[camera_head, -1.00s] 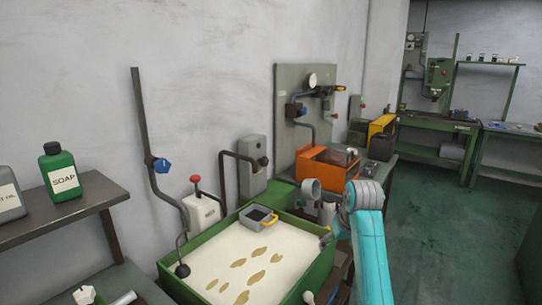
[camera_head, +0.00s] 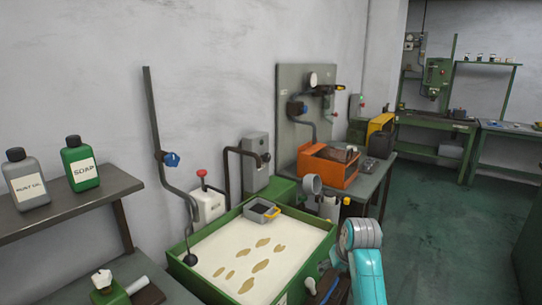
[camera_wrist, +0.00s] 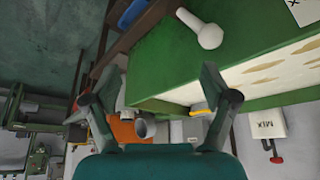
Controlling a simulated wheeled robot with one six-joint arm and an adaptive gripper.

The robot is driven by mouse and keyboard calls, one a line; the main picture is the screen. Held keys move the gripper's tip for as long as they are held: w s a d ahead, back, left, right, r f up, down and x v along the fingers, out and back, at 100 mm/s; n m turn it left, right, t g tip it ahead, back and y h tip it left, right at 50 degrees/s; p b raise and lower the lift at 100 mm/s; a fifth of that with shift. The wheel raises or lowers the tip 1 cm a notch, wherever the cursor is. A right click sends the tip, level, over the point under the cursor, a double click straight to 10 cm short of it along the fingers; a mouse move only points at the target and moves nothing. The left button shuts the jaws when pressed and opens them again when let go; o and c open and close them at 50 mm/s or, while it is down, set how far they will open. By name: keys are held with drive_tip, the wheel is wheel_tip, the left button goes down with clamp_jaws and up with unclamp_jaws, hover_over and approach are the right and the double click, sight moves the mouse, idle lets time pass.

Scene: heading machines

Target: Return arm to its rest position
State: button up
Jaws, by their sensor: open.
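My teal arm (camera_head: 366,270) rises at the lower right of the head view, with its grey joint at the top. It stands at the right front corner of the green tank (camera_head: 318,262) of pale liquid. My gripper (camera_wrist: 158,75) is open in the wrist view, with its two fingers wide apart and nothing between them. It points along the tank's green side wall, and I cannot tell the exact gap. In the head view the fingers are not clearly visible.
A small grey tray with a yellow handle (camera_head: 262,210) sits at the tank's back edge. An orange box (camera_head: 326,170) stands on a bench behind. A shelf with a green soap bottle (camera_head: 80,163) is at left. Green floor (camera_head: 440,230) is open at right. A white knob (camera_wrist: 205,30) juts out near my gripper.

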drive_tip(key=s+f+t, duration=0.3)
drive_tip(key=s+f, duration=1.6)
drive_tip(key=f, duration=0.3)
drive_tip(key=s+f+m+t, duration=0.1)
drive_tip(key=s+f+t, duration=0.15)
drive_tip(key=s, duration=0.75)
drive_tip(key=s+r+t, duration=0.1)
drive_tip(key=s+r, duration=0.1)
drive_tip(key=s, duration=0.6)
drive_tip(key=s+r, duration=0.2)
drive_tip(key=s, duration=0.6)
drive_tip(key=s+r+t, duration=0.3)
drive_tip(key=s+r, duration=1.2)
drive_tip(key=shift+s+a+m+h, duration=0.3)
drive_tip(key=shift+s, duration=0.05)
